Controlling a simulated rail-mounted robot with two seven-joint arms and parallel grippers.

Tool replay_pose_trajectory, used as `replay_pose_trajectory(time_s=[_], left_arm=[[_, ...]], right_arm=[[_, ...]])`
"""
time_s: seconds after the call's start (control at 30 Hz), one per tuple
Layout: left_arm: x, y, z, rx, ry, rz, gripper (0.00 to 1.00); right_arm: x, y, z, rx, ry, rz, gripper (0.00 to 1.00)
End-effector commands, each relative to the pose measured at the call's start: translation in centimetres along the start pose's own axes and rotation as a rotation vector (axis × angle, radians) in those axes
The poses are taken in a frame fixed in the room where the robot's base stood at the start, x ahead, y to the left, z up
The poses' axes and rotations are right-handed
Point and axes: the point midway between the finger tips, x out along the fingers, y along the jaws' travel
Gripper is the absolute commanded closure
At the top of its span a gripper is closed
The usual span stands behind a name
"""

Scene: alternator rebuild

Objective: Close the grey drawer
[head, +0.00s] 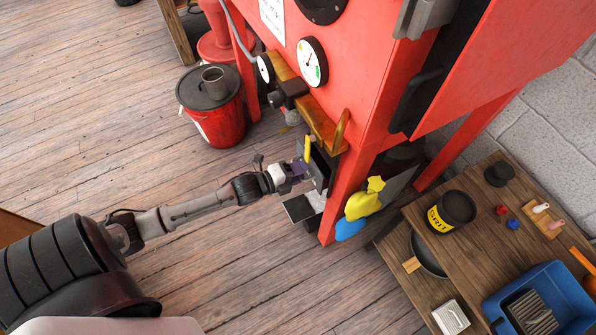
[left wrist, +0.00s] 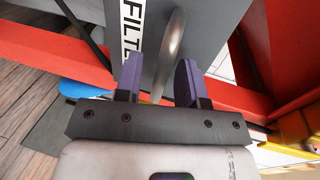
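The grey drawer (head: 321,169) is low at the red cabinet's front leg in the head view, seen as a dark upright panel. In the left wrist view its grey front (left wrist: 213,22) fills the top middle, with a white label reading "FILTE" (left wrist: 132,30) and a metal bar handle (left wrist: 172,50). My left gripper (head: 303,168) is at the drawer front. In the left wrist view its two purple fingers (left wrist: 158,82) are apart, with the handle between them and a gap visible. How far out the drawer stands is hard to tell. My right gripper is not in view.
The red cabinet (head: 375,75) with gauges stands over the drawer. Yellow and blue gloves (head: 362,200) hang beside its leg. A red bucket (head: 217,122) stands behind, and a wooden bench (head: 415,215) with a blue bin (head: 560,285) is at right. Floor left of the drawer is clear.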

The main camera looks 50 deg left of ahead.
Motion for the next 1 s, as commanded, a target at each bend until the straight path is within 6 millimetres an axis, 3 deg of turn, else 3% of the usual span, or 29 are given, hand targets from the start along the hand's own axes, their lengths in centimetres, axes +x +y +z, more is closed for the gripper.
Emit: replay_pose_trajectory(time_s=[0.17,0.53,0.87,1.0], left_arm=[[0.0,0.0,0.0,0.000,0.000,0.000,0.65],[0.0,0.0,0.0,0.000,0.000,0.000,1.00],[0.0,0.0,0.0,0.000,0.000,0.000,1.00],[1.1,-0.5,0.0,-0.001,-0.001,-0.002,1.00]], right_arm=[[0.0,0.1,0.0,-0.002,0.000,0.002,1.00],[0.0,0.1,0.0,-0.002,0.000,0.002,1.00],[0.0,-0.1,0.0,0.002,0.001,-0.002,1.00],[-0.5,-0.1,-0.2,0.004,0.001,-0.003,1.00]])
